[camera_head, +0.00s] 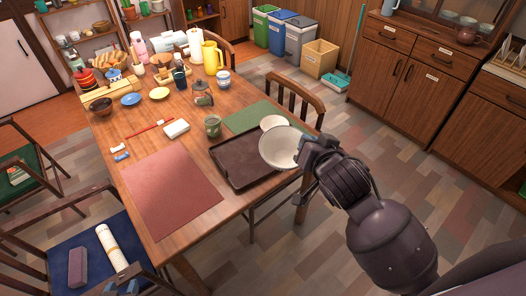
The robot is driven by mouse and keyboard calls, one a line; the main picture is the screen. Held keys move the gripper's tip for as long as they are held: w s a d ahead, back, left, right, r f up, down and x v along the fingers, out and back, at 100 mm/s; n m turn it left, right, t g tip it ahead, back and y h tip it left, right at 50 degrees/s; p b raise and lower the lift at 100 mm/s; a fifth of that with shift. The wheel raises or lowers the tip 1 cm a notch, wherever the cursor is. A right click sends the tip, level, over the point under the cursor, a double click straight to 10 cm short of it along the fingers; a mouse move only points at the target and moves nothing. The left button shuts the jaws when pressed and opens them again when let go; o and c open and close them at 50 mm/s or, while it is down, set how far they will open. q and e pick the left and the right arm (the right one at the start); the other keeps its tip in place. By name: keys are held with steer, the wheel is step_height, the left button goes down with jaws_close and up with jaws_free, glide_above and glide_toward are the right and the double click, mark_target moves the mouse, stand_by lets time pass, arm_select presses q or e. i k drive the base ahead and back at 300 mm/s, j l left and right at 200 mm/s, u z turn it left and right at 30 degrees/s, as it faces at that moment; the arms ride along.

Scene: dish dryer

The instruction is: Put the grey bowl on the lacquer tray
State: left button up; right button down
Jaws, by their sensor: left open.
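The grey bowl (279,148), pale and round, is at the right end of the dark lacquer tray (232,158), covering part of it. It appears to be held just over the tray; whether its underside touches cannot be told. My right gripper (302,153), on the arm from the right, is at the bowl's right rim and looks shut on it, though its fingers are partly hidden by the hand. Only the tips of my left gripper (122,287) show at the bottom left edge, open and empty, over the blue-seated chair.
A smaller white bowl (272,122) stands behind the grey bowl, by the green mat (245,117). A green cup (212,126) is beyond the tray. A red mat (170,190) lies to its left. A chair (296,100) stands at the table's far right side.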

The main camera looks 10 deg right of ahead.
mark_target(243, 149)
steer(key=l+u, duration=0.25)
steer(key=l, duration=0.5)
steer(key=i+l+u, duration=0.15)
steer(key=l, duration=0.2)
steer(key=i+l+u, duration=0.15)
steer(key=l, duration=0.2)
steer(key=i+l+u, duration=0.3)
steer(key=i+l, duration=0.3)
